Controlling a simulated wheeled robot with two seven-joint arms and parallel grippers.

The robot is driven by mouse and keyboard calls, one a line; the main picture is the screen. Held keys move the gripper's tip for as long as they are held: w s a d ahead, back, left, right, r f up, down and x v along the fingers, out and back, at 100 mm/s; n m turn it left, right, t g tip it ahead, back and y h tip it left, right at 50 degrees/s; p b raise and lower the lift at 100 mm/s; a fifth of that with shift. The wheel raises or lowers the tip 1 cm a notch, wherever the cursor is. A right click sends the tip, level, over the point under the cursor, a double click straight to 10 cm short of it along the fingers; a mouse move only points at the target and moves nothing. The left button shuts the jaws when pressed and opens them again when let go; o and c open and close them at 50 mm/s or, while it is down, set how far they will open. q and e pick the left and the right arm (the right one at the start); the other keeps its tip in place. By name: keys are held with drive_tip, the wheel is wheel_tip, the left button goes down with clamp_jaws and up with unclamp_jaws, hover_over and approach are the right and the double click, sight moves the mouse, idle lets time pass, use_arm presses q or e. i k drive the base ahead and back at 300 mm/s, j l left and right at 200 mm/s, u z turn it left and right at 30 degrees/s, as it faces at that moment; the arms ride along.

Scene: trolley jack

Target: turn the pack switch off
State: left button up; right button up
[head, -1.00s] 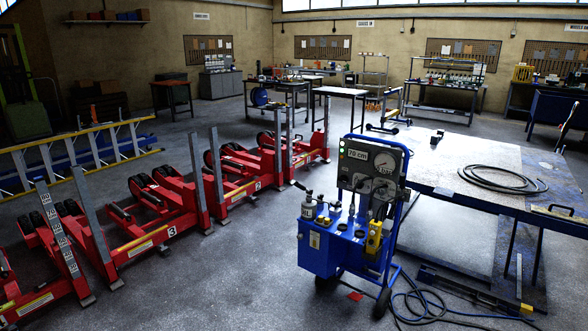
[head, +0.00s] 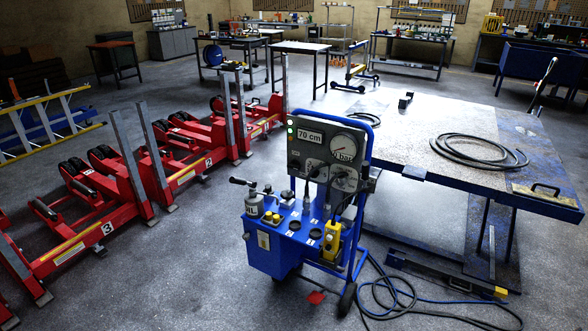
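The blue hydraulic pack (head: 272,247) stands on a wheeled blue trolley frame (head: 366,190) in the middle of the head view. Its upright dark panel (head: 325,150) carries a "70 cm" plate, round gauges and, at the upper left edge, small indicator lights (head: 290,131), at least one lit green. The top of the pack holds a grey cylinder (head: 254,206), levers, knobs and a yellow handset (head: 331,240). I cannot tell which part is the pack switch at this size. Neither of my grippers is in view.
A large worktable (head: 450,150) with a coiled hose (head: 466,151) stands right of the pack. Red trolley jacks (head: 110,195) line the left. Floor in front of the pack is clear.

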sight(295, 164)
drive_tip(key=i+l+z, duration=0.2)
drive_tip(key=i, duration=0.75)
drive_tip(key=j, duration=0.1)
